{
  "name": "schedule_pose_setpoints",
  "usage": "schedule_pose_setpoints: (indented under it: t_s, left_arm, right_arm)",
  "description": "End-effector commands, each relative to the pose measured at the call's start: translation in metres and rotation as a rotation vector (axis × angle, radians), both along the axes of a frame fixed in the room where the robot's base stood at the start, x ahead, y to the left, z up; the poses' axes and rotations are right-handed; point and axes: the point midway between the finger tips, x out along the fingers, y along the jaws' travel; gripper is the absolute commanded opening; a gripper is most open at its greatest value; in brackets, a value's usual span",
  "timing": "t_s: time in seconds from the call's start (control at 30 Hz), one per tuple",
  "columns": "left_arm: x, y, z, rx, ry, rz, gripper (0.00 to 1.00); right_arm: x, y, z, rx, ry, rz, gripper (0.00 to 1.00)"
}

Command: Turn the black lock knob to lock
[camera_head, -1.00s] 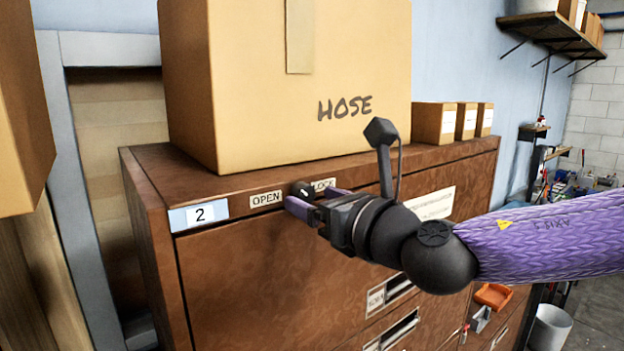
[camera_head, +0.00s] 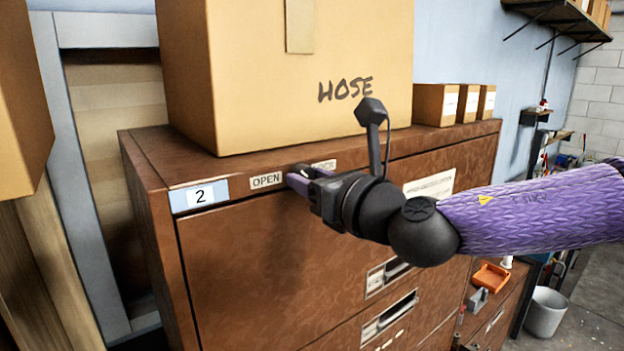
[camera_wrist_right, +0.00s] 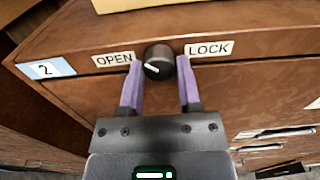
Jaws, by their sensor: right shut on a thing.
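The black lock knob (camera_wrist_right: 159,62) shows in the right wrist view on the cabinet's top front strip, between the OPEN label (camera_wrist_right: 115,60) and the LOCK label (camera_wrist_right: 209,48). Its white pointer mark aims toward the left, at the OPEN side. My right gripper (camera_wrist_right: 160,70) has its two purple fingers on either side of the knob and is shut on it. In the head view, my right gripper (camera_head: 300,179) covers most of the knob and part of the LOCK label (camera_head: 324,165); the OPEN label (camera_head: 266,180) is clear. My left gripper is not in view.
The brown cabinet (camera_head: 240,270) has several drawers and a number 2 tag (camera_head: 199,195). A large HOSE box (camera_head: 290,80) and small boxes (camera_head: 460,104) stand on top. An orange tray (camera_head: 491,277) and a bin (camera_head: 546,312) are at the lower right.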

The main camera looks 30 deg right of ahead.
Motion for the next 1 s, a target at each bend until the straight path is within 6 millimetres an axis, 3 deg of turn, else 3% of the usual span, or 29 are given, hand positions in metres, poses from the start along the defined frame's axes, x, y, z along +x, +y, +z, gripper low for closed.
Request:
schedule_pose_setpoints:
  t_s: [0.37, 1.0]
  left_arm:
    - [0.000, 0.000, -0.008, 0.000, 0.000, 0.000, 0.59]
    - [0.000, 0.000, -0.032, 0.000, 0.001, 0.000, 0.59]
  right_arm:
    - [0.000, 0.000, -0.002, 0.105, 0.007, -0.001, 0.00]
    - [0.000, 0.001, -0.001, 0.685, 0.054, -0.001, 0.00]
